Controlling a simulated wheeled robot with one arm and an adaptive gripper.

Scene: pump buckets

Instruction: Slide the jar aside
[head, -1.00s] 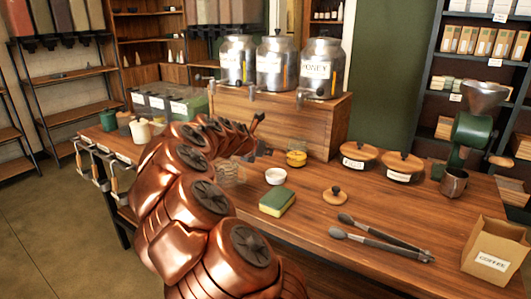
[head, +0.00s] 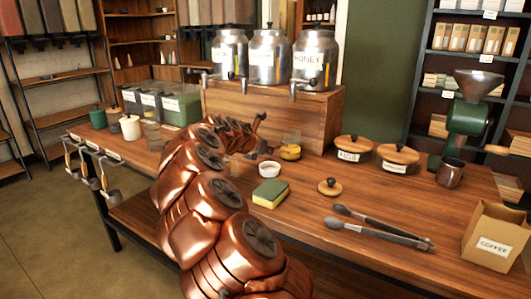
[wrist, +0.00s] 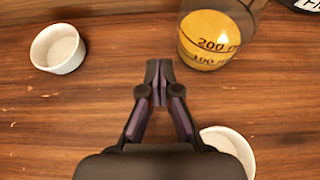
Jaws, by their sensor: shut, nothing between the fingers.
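The glass jar with yellow contents and volume marks (wrist: 208,42) stands upright in the wrist view, ahead and to the right of my fingertips. In the head view its yellow part (head: 290,153) shows just right of my gripper (head: 266,149). My gripper (wrist: 159,68) is shut and empty, with its fingertips close together over the wooden table. A gap of bare wood shows between the fingertips and the jar in the wrist view. The jar's upper part is cut off there.
A white bowl (wrist: 59,47) is left of my fingertips; another white bowl (wrist: 230,147) is partly hidden at lower right. A sponge (head: 270,193), a small wooden lid (head: 329,187) and tongs (head: 380,227) lie nearer. The wooden box (head: 270,112) with metal dispensers stands behind.

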